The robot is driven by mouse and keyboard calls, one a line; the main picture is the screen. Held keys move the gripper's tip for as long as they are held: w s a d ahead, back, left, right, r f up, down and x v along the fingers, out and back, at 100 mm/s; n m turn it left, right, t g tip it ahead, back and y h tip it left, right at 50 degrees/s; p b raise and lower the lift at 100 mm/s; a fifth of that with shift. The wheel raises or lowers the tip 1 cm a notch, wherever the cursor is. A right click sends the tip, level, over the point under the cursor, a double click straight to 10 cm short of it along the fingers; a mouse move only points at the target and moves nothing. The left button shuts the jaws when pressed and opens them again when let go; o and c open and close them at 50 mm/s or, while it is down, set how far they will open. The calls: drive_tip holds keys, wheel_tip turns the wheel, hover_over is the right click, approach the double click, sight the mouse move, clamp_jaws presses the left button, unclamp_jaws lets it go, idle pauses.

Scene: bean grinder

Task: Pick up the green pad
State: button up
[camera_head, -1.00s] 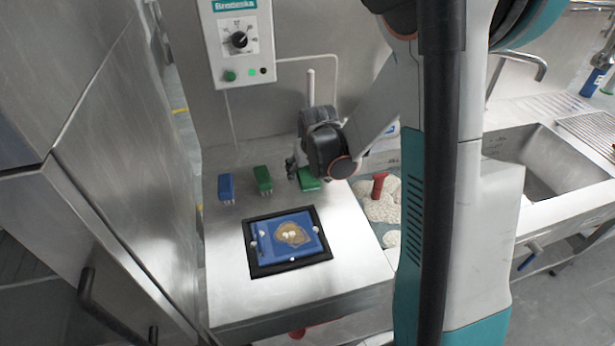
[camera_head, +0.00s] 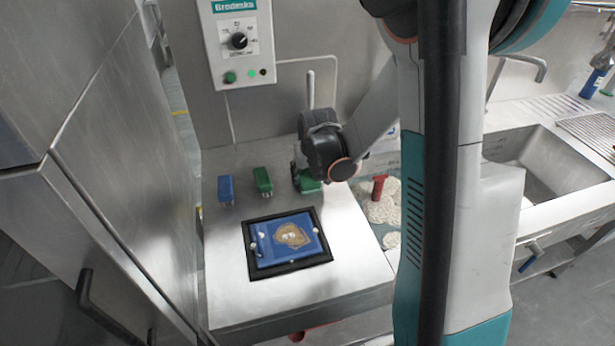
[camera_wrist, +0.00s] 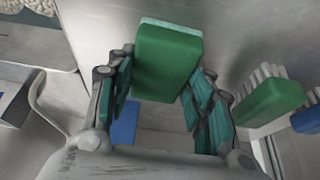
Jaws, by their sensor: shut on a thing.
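The green pad (camera_wrist: 167,62) is a flat green block with a paler edge. In the wrist view it stands between the fingers of my gripper (camera_wrist: 162,92), which are closed on its two sides. In the head view my gripper (camera_head: 300,178) is at the back of the steel table, to the right of the brushes. Only a small part of the green pad (camera_head: 309,185) shows there, below my dark wrist. I cannot tell whether the pad still touches the table.
A green brush (camera_head: 263,180) and a blue brush (camera_head: 226,189) stand left of my gripper. A blue tray in a black frame (camera_head: 322,256) lies in front. A red-handled tool (camera_head: 379,186) is to the right. The control box (camera_head: 239,45) hangs behind.

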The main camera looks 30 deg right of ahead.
sight(308, 175)
wheel_tip(308, 175, up, 20)
drive_tip(key=p, duration=0.7)
drive_tip(key=shift+r+p, duration=0.25)
drive_tip(key=shift+p, duration=0.05)
